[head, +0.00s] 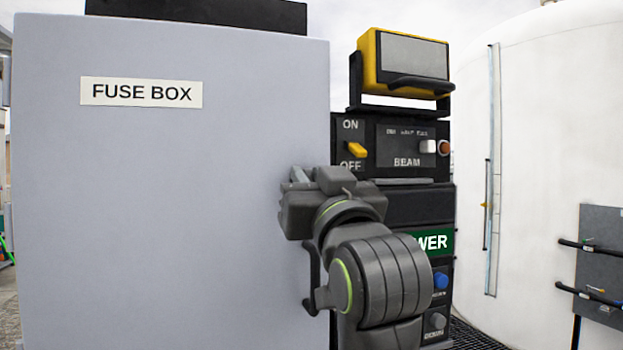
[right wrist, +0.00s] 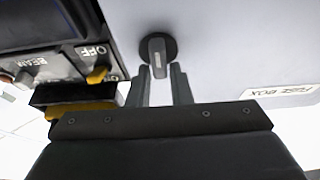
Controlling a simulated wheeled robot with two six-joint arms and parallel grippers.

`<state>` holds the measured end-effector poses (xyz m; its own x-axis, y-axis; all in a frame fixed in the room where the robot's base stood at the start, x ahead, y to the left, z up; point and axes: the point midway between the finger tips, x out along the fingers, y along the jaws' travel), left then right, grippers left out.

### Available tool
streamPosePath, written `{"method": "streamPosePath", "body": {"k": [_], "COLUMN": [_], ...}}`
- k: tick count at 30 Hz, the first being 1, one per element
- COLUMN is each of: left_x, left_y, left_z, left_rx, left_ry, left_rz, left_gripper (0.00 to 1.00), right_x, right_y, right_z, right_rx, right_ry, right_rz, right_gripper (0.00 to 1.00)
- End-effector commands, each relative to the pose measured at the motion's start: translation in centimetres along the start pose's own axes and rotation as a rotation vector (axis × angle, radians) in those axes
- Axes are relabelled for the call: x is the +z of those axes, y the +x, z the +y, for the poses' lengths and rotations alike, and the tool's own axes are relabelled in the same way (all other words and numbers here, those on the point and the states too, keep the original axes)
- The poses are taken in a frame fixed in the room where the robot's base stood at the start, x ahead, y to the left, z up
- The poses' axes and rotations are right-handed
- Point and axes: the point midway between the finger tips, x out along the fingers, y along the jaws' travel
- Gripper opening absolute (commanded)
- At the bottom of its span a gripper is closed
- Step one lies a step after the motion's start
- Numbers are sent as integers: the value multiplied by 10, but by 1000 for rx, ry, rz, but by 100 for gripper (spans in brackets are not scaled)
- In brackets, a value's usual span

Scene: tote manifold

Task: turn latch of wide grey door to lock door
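The wide grey door (head: 170,210), labelled FUSE BOX, fills the left half of the head view and looks shut. Its latch is hidden there behind my right gripper (head: 298,183), which is at the door's right edge. The right wrist view, which is upside down, shows the latch (right wrist: 157,48) as a dark round knob with a straight handle pointing toward my gripper. My right gripper (right wrist: 159,84) is open there, with one finger on each side of the handle's end. I cannot tell whether the fingers touch it. My left gripper is not in view.
Right of the door stand a black BEAM panel (head: 405,150) with a yellow ON/OFF switch (head: 357,150), a yellow lamp (head: 408,62) above it and a green POWER panel (head: 436,243) below. A white tank (head: 540,130) stands further right.

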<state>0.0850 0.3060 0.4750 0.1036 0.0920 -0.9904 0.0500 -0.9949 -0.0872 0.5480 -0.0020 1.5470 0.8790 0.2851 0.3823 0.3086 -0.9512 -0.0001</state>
Motion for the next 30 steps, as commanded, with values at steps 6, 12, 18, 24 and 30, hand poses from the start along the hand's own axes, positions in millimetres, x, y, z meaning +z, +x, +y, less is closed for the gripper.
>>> {"method": "streamPosePath", "body": {"k": [6,12,18,24,30], "left_x": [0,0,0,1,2], "left_y": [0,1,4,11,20], "left_z": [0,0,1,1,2], "left_rx": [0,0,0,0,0], "left_ry": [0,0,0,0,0], "left_rz": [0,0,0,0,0], "left_gripper": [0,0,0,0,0], "right_x": [0,0,0,1,1], "right_y": [0,0,-1,-1,-1], "right_z": [0,0,-1,-1,-2], "right_rx": [0,-5,-32,-85,-156], "right_ry": [0,-13,-78,-211,-385], "right_rz": [0,1,2,3,3], "right_gripper": [0,0,0,0,0]}}
